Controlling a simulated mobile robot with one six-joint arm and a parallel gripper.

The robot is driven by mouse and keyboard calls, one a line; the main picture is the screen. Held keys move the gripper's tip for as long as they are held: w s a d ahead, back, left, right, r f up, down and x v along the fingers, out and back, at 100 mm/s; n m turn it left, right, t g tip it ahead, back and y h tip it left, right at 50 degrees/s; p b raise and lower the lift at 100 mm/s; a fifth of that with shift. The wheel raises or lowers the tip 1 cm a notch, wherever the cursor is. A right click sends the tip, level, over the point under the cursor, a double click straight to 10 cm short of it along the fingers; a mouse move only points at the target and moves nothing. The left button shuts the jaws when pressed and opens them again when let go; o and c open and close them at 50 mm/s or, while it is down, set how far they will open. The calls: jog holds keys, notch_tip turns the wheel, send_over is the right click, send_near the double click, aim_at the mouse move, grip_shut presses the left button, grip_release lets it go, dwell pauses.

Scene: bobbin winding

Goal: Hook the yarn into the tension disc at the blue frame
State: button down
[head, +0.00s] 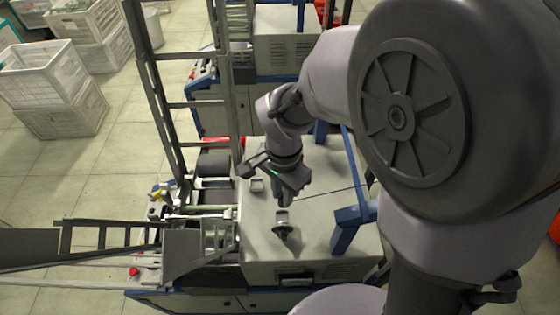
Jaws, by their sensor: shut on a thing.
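My gripper (283,201) points down over the pale machine top, near the middle of the view. It is shut on the yarn (330,192), a thin dark line running right from the fingertips towards the blue frame (346,232). The blue frame stands at the right edge of the machine top, partly behind my arm. A small round metal fitting (282,231), which looks like the tension disc, sits on the machine top just below the fingertips in the picture. I cannot tell whether the yarn touches it. The exact grip point is too small to see.
A grey ladder-like rail (165,100) rises at the left. White crates (55,85) stand on the tiled floor at the far left.

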jog(key=shift+f+b, duration=1.15)
jog(key=shift+f, duration=0.85)
jog(key=shift+a+f, duration=0.1)
jog(key=shift+w+f+b, duration=0.1)
jog(key=shift+f+b, duration=1.75)
jog(key=shift+f, duration=0.05)
jog(key=shift+a+r, duration=0.1)
jog(key=shift+a, duration=0.05)
jog(key=shift+w+a+r, duration=0.1)
jog(key=shift+a+r, duration=0.05)
jog(key=shift+a, duration=2.25)
jog(key=shift+r, duration=0.1)
jog(key=r+p, duration=0.1)
jog(key=r, duration=0.1)
jog(key=a+r+p, duration=0.1)
jog(key=r+p, duration=0.1)
jog(key=shift+r, duration=0.25)
